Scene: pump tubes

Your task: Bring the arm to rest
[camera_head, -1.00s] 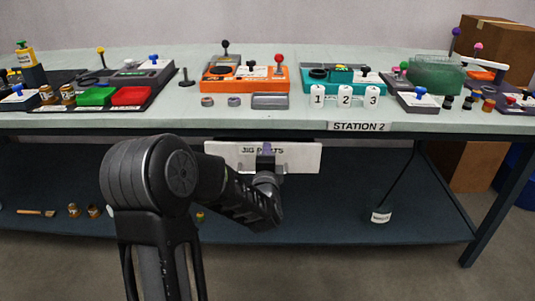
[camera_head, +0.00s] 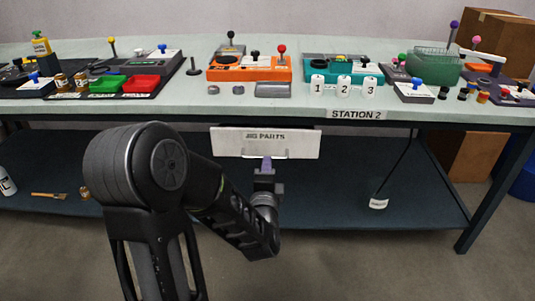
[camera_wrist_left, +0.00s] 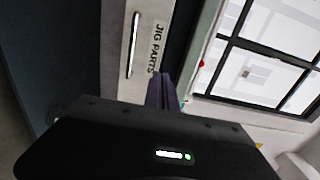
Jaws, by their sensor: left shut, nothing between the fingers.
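My left gripper (camera_head: 266,164) is in front of the table, below the tabletop edge and just below the white JIG PARTS drawer front (camera_head: 265,142). Its fingers point up and are shut with nothing between them. In the left wrist view the closed purple-grey fingers (camera_wrist_left: 161,92) stand beside the JIG PARTS panel (camera_wrist_left: 140,45). I cannot tell whether they touch the panel. My left arm comes in from the lower left and bends at the elbow. My right gripper does not show.
The table (camera_head: 205,106) carries an orange station (camera_head: 250,75), a teal station (camera_head: 330,60) and white cylinders numbered 1, 2 and 3 (camera_head: 344,84). The lower shelf (camera_head: 330,200) holds a brush (camera_head: 48,196) and a small labelled container (camera_head: 378,203).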

